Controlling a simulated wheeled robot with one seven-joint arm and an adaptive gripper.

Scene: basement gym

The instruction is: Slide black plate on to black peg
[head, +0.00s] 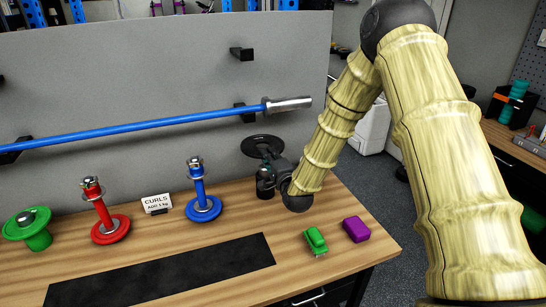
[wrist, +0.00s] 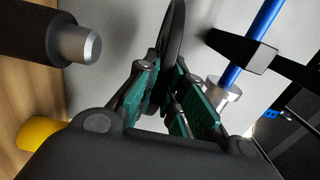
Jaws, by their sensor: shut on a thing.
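My gripper (head: 270,166) is shut on a round black plate (head: 262,146) in front of the grey panel, at the right end of the table. In the wrist view the plate (wrist: 173,40) shows nearly edge-on between the teal finger pads of my gripper (wrist: 170,85). A black peg with a silver tip (wrist: 82,46) shows at upper left of the wrist view, apart from the plate. In the head view a dark upright piece (head: 264,187), probably this peg, stands below the plate, partly hidden by my gripper.
A blue bar (head: 150,128) with a silver end crosses the panel on black hooks, close left of the plate. Blue (head: 203,207), red (head: 110,228) and green (head: 30,232) stands line the table. A green toy car (head: 316,241) and purple block (head: 356,229) lie at front right.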

